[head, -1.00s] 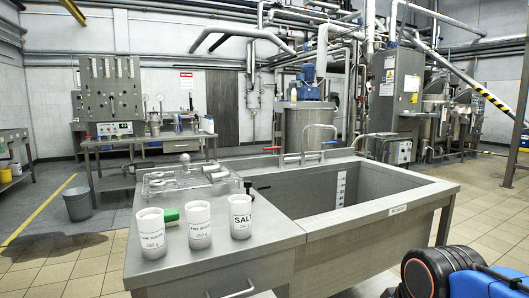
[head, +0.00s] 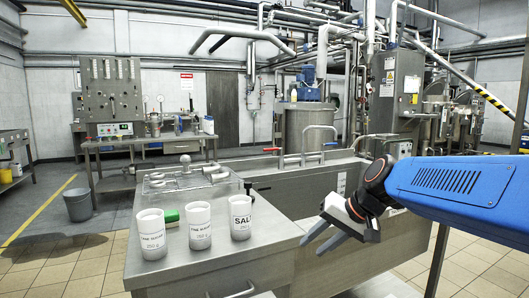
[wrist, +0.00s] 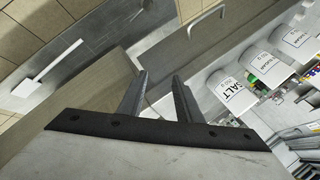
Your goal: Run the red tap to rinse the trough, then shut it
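The red tap lever (head: 271,149) lies level at the left end of the spout pipes behind the trough (head: 295,185). A blue lever (head: 331,144) sits at the right end. No water shows from the spout (head: 321,127). My gripper (head: 313,248) is in front of the trough's near side, well below and to the right of the red lever. Its two grey fingers point left and down. In the wrist view my gripper (wrist: 158,76) has its fingers apart with nothing between them. My arm hides the trough's right part. The red lever is not in the wrist view.
Three white tubs, one a salt tub (head: 240,218), stand on the steel counter (head: 195,262) left of the trough, with a green block (head: 168,217) behind them. A metal rack (head: 185,181) lies farther back. A bar handle (head: 238,291) juts from the counter's front.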

